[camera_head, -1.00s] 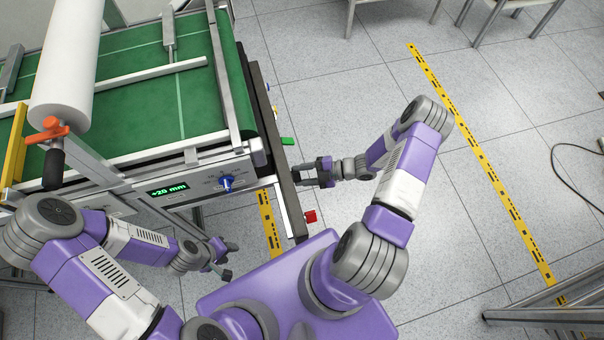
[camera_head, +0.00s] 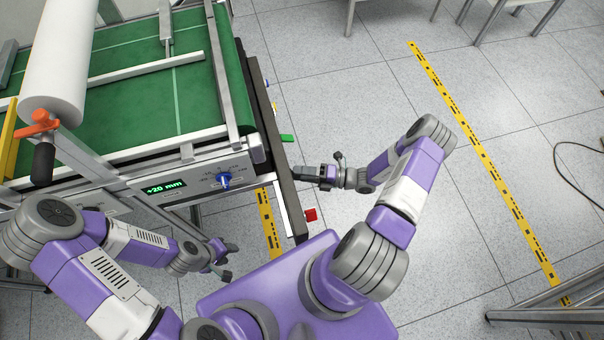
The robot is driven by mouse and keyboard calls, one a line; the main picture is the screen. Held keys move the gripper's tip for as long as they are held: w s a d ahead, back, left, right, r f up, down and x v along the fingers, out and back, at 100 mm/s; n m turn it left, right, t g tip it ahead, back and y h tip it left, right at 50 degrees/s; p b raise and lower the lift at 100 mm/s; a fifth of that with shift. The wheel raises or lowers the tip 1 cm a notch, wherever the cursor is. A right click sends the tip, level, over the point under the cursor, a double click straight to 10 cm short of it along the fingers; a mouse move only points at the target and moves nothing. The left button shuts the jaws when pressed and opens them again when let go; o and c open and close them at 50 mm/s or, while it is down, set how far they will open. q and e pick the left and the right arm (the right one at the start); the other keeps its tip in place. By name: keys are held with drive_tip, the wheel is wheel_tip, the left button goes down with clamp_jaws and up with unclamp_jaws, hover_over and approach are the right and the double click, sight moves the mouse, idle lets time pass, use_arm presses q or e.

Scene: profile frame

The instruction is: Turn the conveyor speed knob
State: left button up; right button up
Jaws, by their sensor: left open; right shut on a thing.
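My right gripper (camera_head: 307,174) reaches in from the right to the dark side panel (camera_head: 277,160) of the green-belted conveyor. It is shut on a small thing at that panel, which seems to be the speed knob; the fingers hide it. A blue knob (camera_head: 224,180) sits on the front panel (camera_head: 205,178), beside a display (camera_head: 164,187) reading "+20 mm". No gripper touches this blue knob. My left gripper (camera_head: 228,260) is open and empty, low in front of the conveyor and below the blue knob.
On the side panel a green button (camera_head: 287,138) lies above my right gripper and a red button (camera_head: 311,214) below it. A white roll (camera_head: 60,65) and an orange-and-black handle (camera_head: 41,135) stand at the left.

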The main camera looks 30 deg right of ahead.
drive_tip(key=shift+w+f+n+y+b, duration=0.15)
drive_tip(key=shift+n+y+b, duration=0.7)
drive_tip(key=shift+n, duration=1.75)
drive_tip(key=shift+s+f+n+y+b, duration=0.1)
drive_tip(key=shift+n+y+b, duration=0.3)
drive_tip(key=shift+n+y, duration=1.5)
drive_tip(key=shift+n+g+h, duration=0.3)
drive_tip(key=shift+n+h, duration=0.45)
drive_tip(key=shift+n, duration=0.15)
drive_tip(key=o, duration=1.1)
drive_tip(key=shift+c, duration=0.2)
drive_tip(key=shift+d, duration=0.1)
drive_tip(key=v, duration=0.7)
drive_tip(key=shift+d, duration=0.2)
